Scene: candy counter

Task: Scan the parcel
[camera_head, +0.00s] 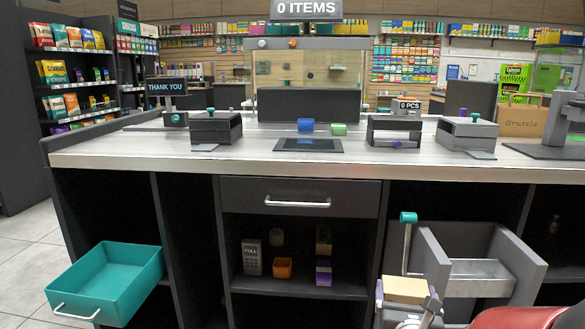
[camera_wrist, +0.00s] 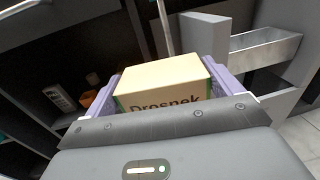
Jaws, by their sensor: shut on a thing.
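A tan parcel (camera_head: 407,289) with green edges and the partly hidden lettering "Drospek" is at the bottom right of the head view, in front of the counter and below its top. It also fills the middle of the wrist view (camera_wrist: 165,82). My gripper (camera_wrist: 168,76) is shut on it, with a lilac finger along each side. A flat dark pad (camera_head: 308,145) lies on the counter (camera_head: 120,158) near its front edge. I cannot tell for sure which device is the scanner. The parcel's underside is hidden.
A grey open bin (camera_head: 478,270) with a teal-topped lever (camera_head: 408,218) stands close beside the parcel. A teal drawer (camera_head: 110,280) sticks out at left. Blue (camera_head: 305,126) and green (camera_head: 338,129) items sit behind the pad. Grey devices (camera_head: 216,128) stand along the counter. The sign reads "0 ITEMS" (camera_head: 306,8).

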